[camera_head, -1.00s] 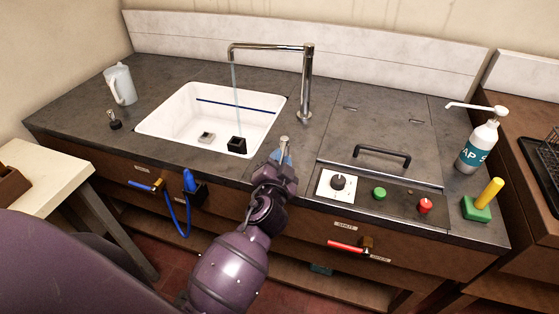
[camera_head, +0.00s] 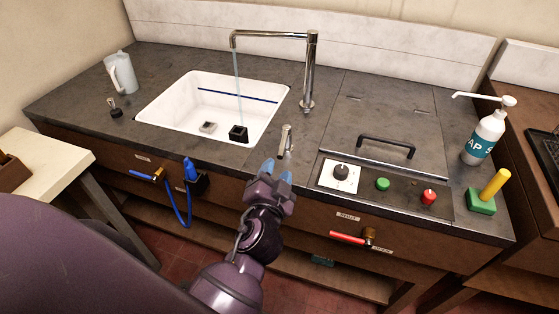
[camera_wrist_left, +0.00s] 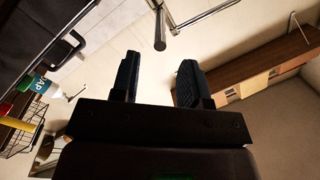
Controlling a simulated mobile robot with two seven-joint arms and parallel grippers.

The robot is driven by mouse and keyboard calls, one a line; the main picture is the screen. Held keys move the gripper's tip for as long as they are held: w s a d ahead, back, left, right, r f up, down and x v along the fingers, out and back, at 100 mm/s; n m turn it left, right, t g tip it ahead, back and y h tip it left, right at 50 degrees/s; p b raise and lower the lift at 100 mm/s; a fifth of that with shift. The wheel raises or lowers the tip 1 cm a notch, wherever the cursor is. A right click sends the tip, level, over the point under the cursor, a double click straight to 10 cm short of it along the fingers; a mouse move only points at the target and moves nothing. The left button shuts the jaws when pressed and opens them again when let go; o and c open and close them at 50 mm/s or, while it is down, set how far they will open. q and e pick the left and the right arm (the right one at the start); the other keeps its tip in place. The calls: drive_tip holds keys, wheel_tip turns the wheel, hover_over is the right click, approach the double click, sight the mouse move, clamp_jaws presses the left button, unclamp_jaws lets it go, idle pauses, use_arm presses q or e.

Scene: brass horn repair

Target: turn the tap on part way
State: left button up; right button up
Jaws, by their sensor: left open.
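The chrome tap (camera_head: 309,75) stands behind the white sink (camera_head: 150,120), its spout reaching left over the basin. A thin stream of water (camera_head: 238,85) falls from it. A short chrome lever (camera_head: 286,139) stands upright on the counter right of the sink's front corner. My left gripper (camera_head: 277,172) is open and empty at the counter's front edge, just in front of the lever and apart from it. The left wrist view shows its two dark fingers (camera_wrist_left: 158,80) spread with nothing between them, and a chrome rod beyond. My right gripper is not in view.
Right of the lever are a lidded panel with a black handle (camera_head: 386,146), a white dial (camera_head: 340,174), and green and red buttons. A soap bottle (camera_head: 484,138) stands further right. A black block (camera_head: 238,133) sits in the sink. A jug (camera_head: 121,74) stands left.

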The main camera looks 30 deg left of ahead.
use_arm(q)
drive_tip(key=v, duration=0.3)
idle(0.5)
drive_tip(key=s+f+n+g+h, duration=0.1)
drive_tip(key=s+f+g+h, duration=0.1)
drive_tip(key=f, duration=0.4)
drive_tip(key=s+f+n+g+h, duration=0.1)
drive_tip(key=s+f+n+h, duration=0.15)
drive_tip(key=f, duration=0.45)
drive_tip(key=s+a+f+g, duration=0.3)
drive_tip(key=s+a+f, duration=0.2)
drive_tip(key=s+f, duration=0.2)
drive_tip(key=shift+s+a+f+h, duration=0.2)
drive_tip(key=shift+s+f+h, duration=0.25)
drive_tip(key=shift+s, duration=0.3)
